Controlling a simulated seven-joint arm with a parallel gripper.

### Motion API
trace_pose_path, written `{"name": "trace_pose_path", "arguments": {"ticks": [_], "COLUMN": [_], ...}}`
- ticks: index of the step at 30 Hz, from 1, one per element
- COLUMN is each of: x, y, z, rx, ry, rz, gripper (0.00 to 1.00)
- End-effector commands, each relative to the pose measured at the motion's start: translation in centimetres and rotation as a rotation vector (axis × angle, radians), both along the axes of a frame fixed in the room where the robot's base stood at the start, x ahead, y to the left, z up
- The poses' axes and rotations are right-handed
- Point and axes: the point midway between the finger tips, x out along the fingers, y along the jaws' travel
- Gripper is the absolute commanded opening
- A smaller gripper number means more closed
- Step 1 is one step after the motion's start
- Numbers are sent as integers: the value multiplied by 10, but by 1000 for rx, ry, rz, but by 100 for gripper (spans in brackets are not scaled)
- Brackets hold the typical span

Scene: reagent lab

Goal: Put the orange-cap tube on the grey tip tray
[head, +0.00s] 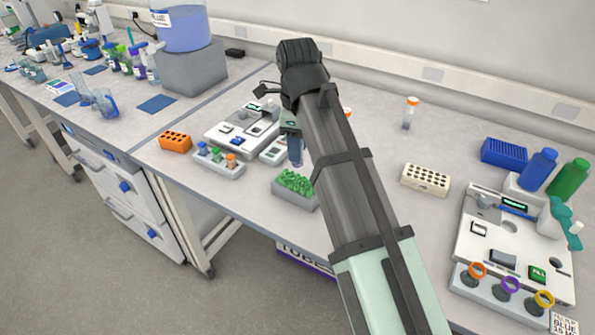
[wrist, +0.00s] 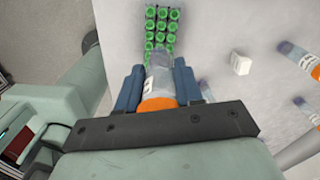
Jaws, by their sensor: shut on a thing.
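My gripper (wrist: 158,92) is shut on an orange-cap tube (wrist: 160,70); the cap is between the blue fingers and the clear end points away from the wrist. In the head view my gripper (head: 292,128) is partly hidden by my arm, and the held tube (head: 295,153) hangs below it. The grey tip tray (head: 293,201), filled with green tips, stands on the bench just in front of the tube. In the wrist view the tray (wrist: 149,30) lies beyond the tube's end, which overlaps its near edge. I cannot tell the gap between them.
Another orange-cap tube (head: 411,113) stands upright on the bench; two such tubes show at right in the wrist view (wrist: 298,55). A cream rack (head: 426,190) is to the right. An orange rack (head: 175,142) and a device with bottles (head: 219,166) are to the left.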

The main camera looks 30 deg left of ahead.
Motion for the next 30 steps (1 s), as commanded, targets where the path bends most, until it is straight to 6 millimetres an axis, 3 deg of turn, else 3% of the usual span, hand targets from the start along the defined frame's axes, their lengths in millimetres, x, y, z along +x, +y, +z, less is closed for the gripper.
{"name": "trace_pose_path", "arguments": {"ticks": [3,17,30], "x": [-1,-1,0], "y": [-1,-1,0], "z": [-17,-59,-65], "rx": [0,0,0], "ry": [0,0,0], "rz": [1,3,3], "gripper": [8,8,8]}}
